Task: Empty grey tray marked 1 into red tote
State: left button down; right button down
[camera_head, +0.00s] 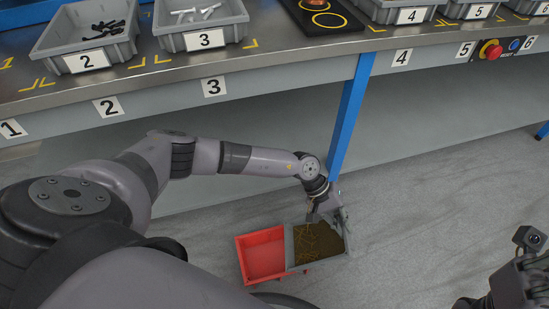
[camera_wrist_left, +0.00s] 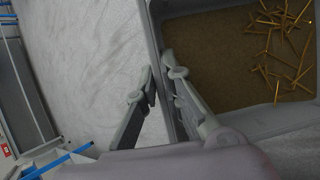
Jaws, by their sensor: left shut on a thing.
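The grey tray (camera_head: 289,247) is beside and partly over the right part of the red tote (camera_head: 262,262). It looks roughly level; whether it touches the tote is unclear. Several thin gold-coloured sticks (camera_head: 316,238) lie on its brown floor, and they also show in the left wrist view (camera_wrist_left: 285,45). My left gripper (camera_head: 320,208) is shut on the tray's wall, with one finger each side of it in the left wrist view (camera_wrist_left: 160,70). No number is visible on this tray. The visible part of the tote's inside looks empty. My right gripper (camera_head: 490,298) is partly cut off at the lower right.
A steel bench (camera_head: 270,62) runs along the back, with a blue leg (camera_head: 349,115) behind the tray. Tray 2 (camera_head: 88,45) holds black parts and tray 3 (camera_head: 203,30) white parts. A red stop button (camera_head: 491,51) is at the right. Floor right of the tray is clear.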

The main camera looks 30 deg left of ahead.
pick_arm(q)
jog(key=shift+s+a+r+h, duration=0.25)
jog(key=shift+s+a+h, duration=0.05)
jog(key=shift+a, duration=0.1)
